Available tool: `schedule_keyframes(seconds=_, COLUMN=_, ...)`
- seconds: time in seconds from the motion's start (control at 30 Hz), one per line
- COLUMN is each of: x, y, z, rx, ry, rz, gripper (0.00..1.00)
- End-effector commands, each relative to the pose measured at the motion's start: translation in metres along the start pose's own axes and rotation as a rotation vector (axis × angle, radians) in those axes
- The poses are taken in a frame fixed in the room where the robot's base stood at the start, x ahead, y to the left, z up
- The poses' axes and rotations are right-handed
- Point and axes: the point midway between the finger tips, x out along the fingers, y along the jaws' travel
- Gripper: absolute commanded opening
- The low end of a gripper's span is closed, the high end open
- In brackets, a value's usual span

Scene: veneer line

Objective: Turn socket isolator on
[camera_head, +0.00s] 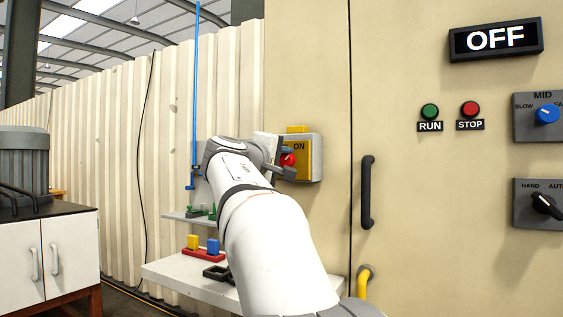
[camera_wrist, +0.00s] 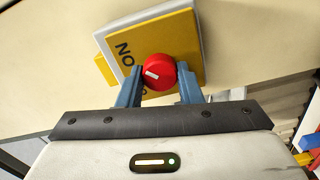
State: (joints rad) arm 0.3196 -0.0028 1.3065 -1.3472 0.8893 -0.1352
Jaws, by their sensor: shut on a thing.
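The socket isolator is a grey box with a yellow face (camera_head: 304,158) on the cream cabinet's side, left of the door handle. Its red round knob (camera_wrist: 158,72) has a white mark on it. The word "ON" shows on the yellow face in both views, upside down in the wrist view, where the yellow face also shows (camera_wrist: 185,40). My gripper (camera_wrist: 159,82) is shut on the red knob, with a blue finger on each side of it. In the head view my gripper (camera_head: 286,163) reaches the box from the left and hides part of the knob and face.
The cabinet has a black door handle (camera_head: 367,192), an OFF display (camera_head: 495,39), RUN (camera_head: 430,111) and STOP (camera_head: 470,109) buttons and selector knobs. A yellow hooked pipe (camera_head: 364,283) is below. White shelves (camera_head: 190,275) with coloured parts stand under my arm.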

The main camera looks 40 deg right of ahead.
Motion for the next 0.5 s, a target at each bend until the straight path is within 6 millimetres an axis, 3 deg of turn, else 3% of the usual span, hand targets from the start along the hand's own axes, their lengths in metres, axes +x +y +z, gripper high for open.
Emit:
schedule_keyframes(seconds=0.07, x=0.0006, y=-0.0009, z=0.0011, rx=0.001, ry=-0.004, rz=-0.002, gripper=0.09)
schedule_keyframes(seconds=0.1, x=0.0005, y=-0.0009, z=0.0011, rx=0.001, ry=-0.004, rz=-0.002, gripper=0.33)
schedule_keyframes(seconds=0.37, x=0.0001, y=-0.0005, z=0.0003, rx=0.001, ry=-0.001, rz=-0.001, gripper=0.54)
schedule_keyframes(seconds=0.5, x=-0.0001, y=-0.0003, z=0.0000, rx=0.001, ry=0.000, rz=-0.001, gripper=0.54)
